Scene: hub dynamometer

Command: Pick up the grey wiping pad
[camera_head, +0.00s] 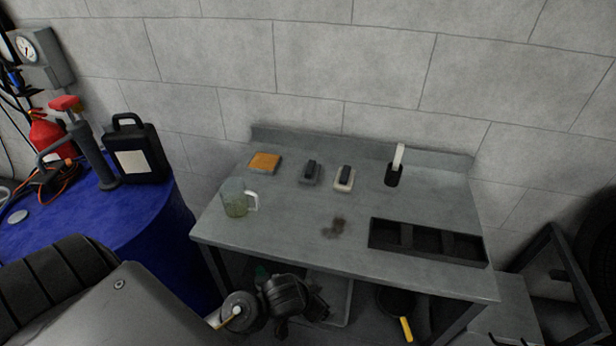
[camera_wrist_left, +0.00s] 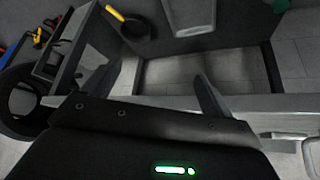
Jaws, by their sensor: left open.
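The grey wiping pad (camera_head: 310,174) has a dark block-like grip on top. It lies on the grey workbench (camera_head: 285,228) toward the back, left of centre, with nothing touching it. A similar pad with a pale base (camera_head: 344,181) lies just to its right. My left gripper is open and empty in the left wrist view (camera_wrist_left: 170,78), its two fingers apart. The wiping pad does not show in that view. In the head view, my left arm is low at the bench's front edge, away from the pad, and its fingertips cannot be made out. My right gripper is out of view.
A clear jug (camera_head: 236,200) stands left of the pad, near an orange-topped block (camera_head: 264,161). A black holder (camera_head: 393,176) with a white handle stands to the right. A wall rises behind.

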